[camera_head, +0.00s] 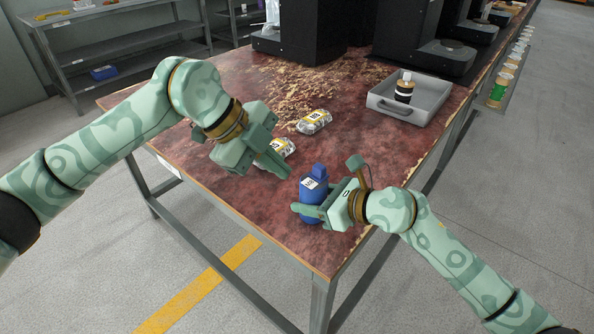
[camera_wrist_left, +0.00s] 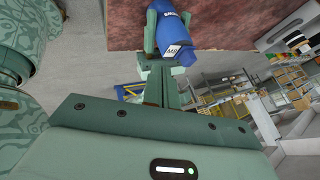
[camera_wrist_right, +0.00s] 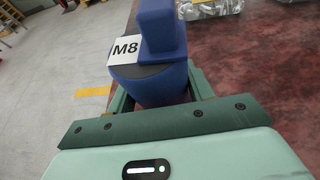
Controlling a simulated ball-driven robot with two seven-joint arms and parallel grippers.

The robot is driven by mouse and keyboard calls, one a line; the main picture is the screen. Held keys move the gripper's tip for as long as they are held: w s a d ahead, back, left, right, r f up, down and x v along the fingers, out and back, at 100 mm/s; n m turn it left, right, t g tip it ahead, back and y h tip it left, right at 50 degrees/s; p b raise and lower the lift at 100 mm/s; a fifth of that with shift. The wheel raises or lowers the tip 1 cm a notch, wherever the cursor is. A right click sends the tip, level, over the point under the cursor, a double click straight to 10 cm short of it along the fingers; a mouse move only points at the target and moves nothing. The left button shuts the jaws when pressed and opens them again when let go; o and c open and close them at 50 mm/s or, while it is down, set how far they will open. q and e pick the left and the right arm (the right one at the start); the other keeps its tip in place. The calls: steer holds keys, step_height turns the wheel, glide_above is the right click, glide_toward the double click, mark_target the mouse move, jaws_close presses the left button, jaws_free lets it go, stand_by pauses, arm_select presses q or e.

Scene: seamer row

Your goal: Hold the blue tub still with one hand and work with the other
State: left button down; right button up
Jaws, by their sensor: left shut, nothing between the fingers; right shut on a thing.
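The blue tub (camera_head: 313,200) stands upright near the front corner of the table, with a white label and a raised blue part on top. My right gripper (camera_head: 322,207) is shut on the tub's body. In the right wrist view the tub (camera_wrist_right: 160,85) sits between its fingers, and the label reads M8. My left gripper (camera_head: 285,172) is shut and empty, its fingertips just left of the tub's top. The left wrist view shows the tub (camera_wrist_left: 185,32) beyond the closed fingers (camera_wrist_left: 166,68). I cannot tell whether the left fingertips touch it.
Two silvery packets with yellow labels lie behind, one (camera_head: 314,121) clear and one (camera_head: 281,148) partly behind my left gripper. A grey tray (camera_head: 436,96) holding a dark bottle (camera_head: 405,88) stands at right. Brown crumbs (camera_head: 290,88) cover the table's back. Black machines (camera_head: 312,30) stand behind.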

arm_select(q)
steer(key=v, duration=0.5)
steer(key=shift+a+r, duration=0.25)
steer(key=shift+r, duration=0.05)
arm_select(e)
steer(key=o, duration=1.1)
